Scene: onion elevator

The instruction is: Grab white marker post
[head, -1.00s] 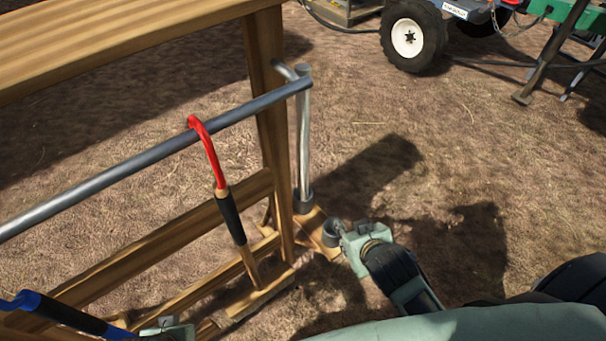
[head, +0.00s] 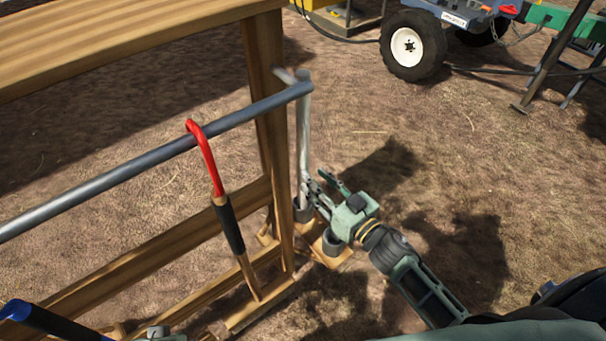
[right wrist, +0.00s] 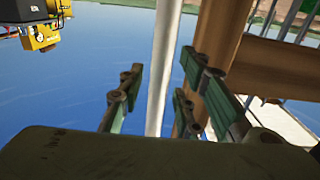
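The white marker post (head: 303,130) stands upright beside the wooden rack's end leg, its foot in a dark round socket (head: 303,211). My right gripper (head: 322,188) is at the lower part of the post, coming from the right, with its fingers spread. In the right wrist view the post (right wrist: 162,65) runs between the fingers of the open gripper (right wrist: 155,98), with gaps on both sides.
A metal rail (head: 150,146) runs along the wooden rack (head: 266,110). A red-hooked tool (head: 228,220) hangs on it, and a blue-and-black handle (head: 50,320) is at lower left. A second dark socket (head: 334,244) sits below my right gripper. Open ground lies to the right.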

